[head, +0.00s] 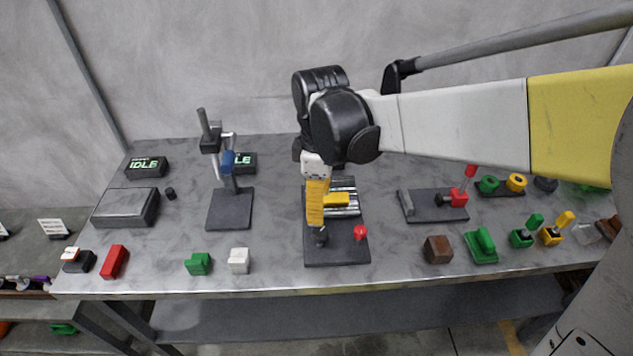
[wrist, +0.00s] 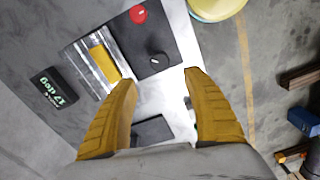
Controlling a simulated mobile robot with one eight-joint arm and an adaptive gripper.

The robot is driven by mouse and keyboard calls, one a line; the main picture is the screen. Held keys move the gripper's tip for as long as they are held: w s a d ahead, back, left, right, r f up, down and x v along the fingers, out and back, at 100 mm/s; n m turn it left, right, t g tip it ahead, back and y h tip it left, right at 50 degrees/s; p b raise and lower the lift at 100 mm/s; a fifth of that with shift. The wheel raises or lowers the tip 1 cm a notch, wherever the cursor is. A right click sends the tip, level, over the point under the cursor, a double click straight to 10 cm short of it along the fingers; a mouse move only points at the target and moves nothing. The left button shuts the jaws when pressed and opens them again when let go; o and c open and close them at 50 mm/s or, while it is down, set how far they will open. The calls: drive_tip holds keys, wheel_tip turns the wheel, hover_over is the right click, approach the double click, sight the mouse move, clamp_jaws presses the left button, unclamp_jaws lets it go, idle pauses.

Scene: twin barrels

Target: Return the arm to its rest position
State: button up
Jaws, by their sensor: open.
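My gripper (wrist: 160,82) shows in the wrist view as two yellow fingers set well apart, with nothing between them. In the head view my arm reaches in from the right, and the yellow fingers (head: 317,203) hang down over the middle of the table. They are in front of a dark base plate (head: 337,252) that carries silver barrels with a yellow block (head: 336,199), a red knob (head: 360,232) and a black knob. The same yellow block (wrist: 103,63) and red knob (wrist: 138,14) lie beyond the fingertips in the wrist view. The fingers partly hide the fixture in the head view.
The grey table (head: 275,230) holds a stand with a blue handle (head: 228,162) on the left and a red clamp (head: 459,198) on the right. Green and white blocks (head: 238,261) sit near the front edge. Several green and yellow parts crowd the right side.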

drive_tip(key=shift+r, duration=0.75)
drive_tip(key=s+d+r+m+t, duration=0.3)
drive_tip(key=s+d+m+t, duration=0.4)
drive_tip(key=s+d+m, duration=0.4)
drive_tip(key=d+m, duration=0.2)
drive_tip(key=m, duration=0.2)
drive_tip(key=shift+d+r, duration=0.15)
drive_tip(key=shift+d, duration=0.25)
